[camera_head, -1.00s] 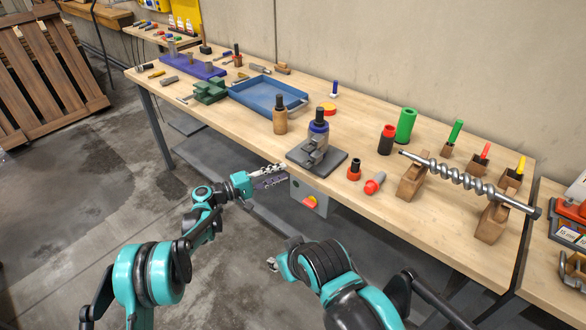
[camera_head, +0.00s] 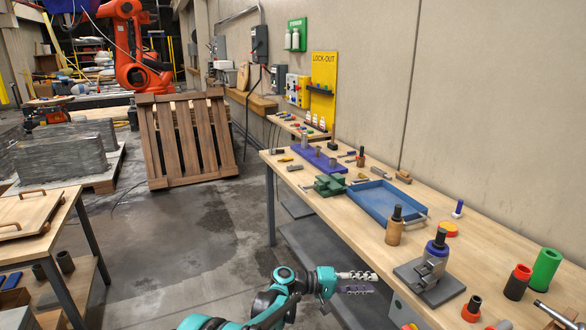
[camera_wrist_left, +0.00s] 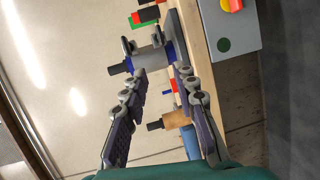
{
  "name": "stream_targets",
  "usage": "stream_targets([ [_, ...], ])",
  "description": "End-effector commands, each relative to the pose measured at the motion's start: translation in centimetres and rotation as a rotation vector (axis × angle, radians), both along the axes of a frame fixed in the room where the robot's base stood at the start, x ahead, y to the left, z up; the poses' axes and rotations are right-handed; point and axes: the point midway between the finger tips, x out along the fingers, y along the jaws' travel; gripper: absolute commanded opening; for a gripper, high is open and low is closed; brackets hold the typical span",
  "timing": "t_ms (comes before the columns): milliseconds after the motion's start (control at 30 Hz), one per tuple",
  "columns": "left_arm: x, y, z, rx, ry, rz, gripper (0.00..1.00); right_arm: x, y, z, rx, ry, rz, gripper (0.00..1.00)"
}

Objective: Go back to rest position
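My left gripper (camera_head: 357,282) is teal with ribbed dark and light fingers. It hangs beside the workbench's front edge, left of a small grey press stand (camera_head: 430,272). In the left wrist view the two fingers of the left gripper (camera_wrist_left: 158,82) are spread apart with nothing between them touching either finger. The press stand (camera_wrist_left: 152,58) shows beyond the fingertips there. My right gripper is in neither view.
The workbench (camera_head: 345,225) runs along the right, with a blue tray (camera_head: 386,203), green vice (camera_head: 330,185) and brown cylinder (camera_head: 394,231). A wooden table (camera_head: 38,214) stands left. A pallet (camera_head: 186,138) leans behind. The concrete floor (camera_head: 175,255) between is clear.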

Motion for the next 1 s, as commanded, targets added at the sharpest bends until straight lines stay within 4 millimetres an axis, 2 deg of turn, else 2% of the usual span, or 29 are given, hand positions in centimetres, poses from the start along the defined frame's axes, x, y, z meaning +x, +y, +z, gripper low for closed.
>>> stream_targets([
  [33, -0.5, 1.6, 1.4, 0.055, -0.018, 0.025, 0.28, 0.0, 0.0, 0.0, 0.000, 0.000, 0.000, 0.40],
  [200, -2.7, 7.1, 4.1, 0.261, -0.086, 0.106, 0.28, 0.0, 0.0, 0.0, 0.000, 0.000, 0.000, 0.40],
  [267, -3.8, 9.3, 4.8, 0.332, -0.110, 0.134, 0.28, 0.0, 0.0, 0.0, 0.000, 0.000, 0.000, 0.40],
  [467, -8.8, 17.0, 6.1, 0.573, -0.187, 0.221, 0.28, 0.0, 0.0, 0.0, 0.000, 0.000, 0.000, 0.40],
  [633, -14.0, 23.9, 6.0, 0.780, -0.253, 0.289, 0.28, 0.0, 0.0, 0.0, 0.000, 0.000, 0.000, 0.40],
  [767, -18.4, 29.1, 5.2, 0.939, -0.302, 0.334, 0.28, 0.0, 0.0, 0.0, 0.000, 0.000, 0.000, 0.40],
  [900, -23.1, 34.5, 3.6, 1.109, -0.354, 0.374, 0.28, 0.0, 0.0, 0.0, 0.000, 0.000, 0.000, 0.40],
  [1000, -26.0, 37.6, 2.4, 1.216, -0.385, 0.393, 0.28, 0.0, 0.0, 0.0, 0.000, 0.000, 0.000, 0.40],
])
